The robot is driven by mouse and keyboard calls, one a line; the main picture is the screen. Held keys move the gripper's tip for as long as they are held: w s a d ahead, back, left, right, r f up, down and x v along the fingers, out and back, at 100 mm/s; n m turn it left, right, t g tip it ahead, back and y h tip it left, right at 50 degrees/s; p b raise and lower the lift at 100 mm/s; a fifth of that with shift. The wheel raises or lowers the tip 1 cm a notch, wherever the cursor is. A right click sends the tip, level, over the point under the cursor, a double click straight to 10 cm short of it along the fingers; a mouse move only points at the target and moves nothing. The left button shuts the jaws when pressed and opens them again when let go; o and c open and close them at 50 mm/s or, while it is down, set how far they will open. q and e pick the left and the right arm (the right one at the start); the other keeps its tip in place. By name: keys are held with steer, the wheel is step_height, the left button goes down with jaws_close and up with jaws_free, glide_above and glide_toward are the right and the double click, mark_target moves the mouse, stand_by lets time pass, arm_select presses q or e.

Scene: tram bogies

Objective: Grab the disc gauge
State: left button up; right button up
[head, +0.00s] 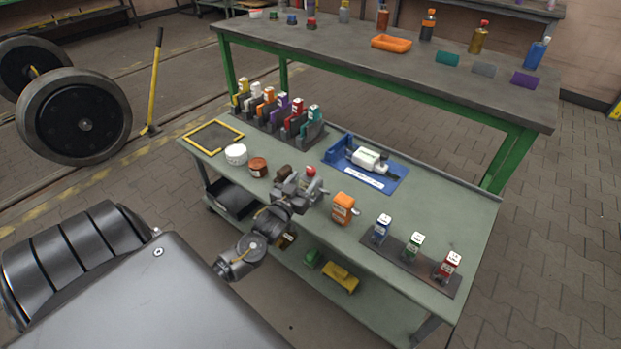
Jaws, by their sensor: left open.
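I cannot tell for sure which thing is the disc gauge; no label is readable. A white and grey device (370,160) lies in a blue tray (338,153) with a white label strip, on the green-grey trolley top (290,225). My left gripper (307,189) is open above the trolley's middle, left of and in front of that tray. A small red-topped thing (311,171) shows just behind the gripper, and a dark brown thing (284,172) is partly hidden by it. An orange block-like item (343,208) stands to the gripper's right. My right gripper is not in view.
A rack (308,132) of several coloured items, a yellow-edged mat (213,136), a white tin (236,154) and a brown tin (258,167) stand left. A dark mat (411,265) bears blue, green and red items at right. A workbench (380,62) stands behind.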

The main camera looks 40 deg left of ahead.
mark_target(308, 174)
arm_select(q)
steer(key=shift+x, duration=2.65)
steer(key=shift+d, duration=0.15)
jaws_close()
steer(key=shift+r, duration=0.15)
